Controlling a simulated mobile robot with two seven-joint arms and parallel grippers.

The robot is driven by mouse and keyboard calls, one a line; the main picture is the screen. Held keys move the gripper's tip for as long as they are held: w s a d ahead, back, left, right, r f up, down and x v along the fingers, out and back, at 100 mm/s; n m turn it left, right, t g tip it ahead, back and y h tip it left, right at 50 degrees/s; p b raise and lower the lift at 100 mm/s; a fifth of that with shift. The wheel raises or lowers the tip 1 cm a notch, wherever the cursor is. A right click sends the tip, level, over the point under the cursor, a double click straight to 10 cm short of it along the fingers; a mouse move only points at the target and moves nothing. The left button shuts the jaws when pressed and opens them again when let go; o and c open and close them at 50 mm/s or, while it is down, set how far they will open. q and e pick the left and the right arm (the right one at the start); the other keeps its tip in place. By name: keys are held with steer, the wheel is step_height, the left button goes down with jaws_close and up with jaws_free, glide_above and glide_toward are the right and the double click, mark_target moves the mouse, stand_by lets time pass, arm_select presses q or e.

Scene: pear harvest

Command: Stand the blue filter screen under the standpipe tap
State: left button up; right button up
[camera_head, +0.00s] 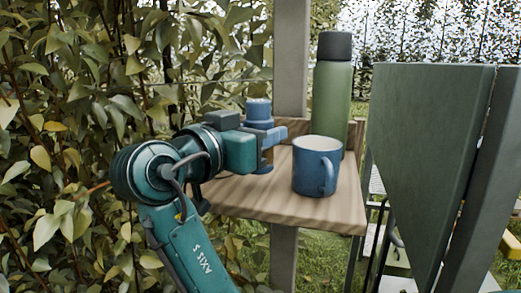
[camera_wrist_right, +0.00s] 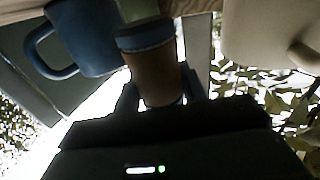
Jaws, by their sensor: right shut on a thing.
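The blue filter screen (camera_head: 258,109), with a stepped blue top and a brownish body, is upright at the back left of a wooden shelf. My right gripper (camera_head: 268,142) comes in from the left and is shut around its body. In the right wrist view the screen (camera_wrist_right: 149,75) sits between the two fingers (camera_wrist_right: 160,92), its blue rim and tan side showing. I cannot tell whether its base touches the shelf. I make out no standpipe tap. My left gripper is not in view.
A blue mug (camera_head: 316,166) stands right of the screen on the shelf (camera_head: 275,202). A green bottle (camera_head: 332,100) stands behind it. A grey post (camera_head: 291,55) rises behind the shelf. A large green panel (camera_head: 430,150) is at right; leaves crowd the left. The shelf's front left is clear.

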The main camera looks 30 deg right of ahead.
steer(key=shift+f, duration=1.55)
steer(key=shift+f, duration=0.2)
steer(key=o, duration=0.7)
steer(key=shift+r, duration=0.15)
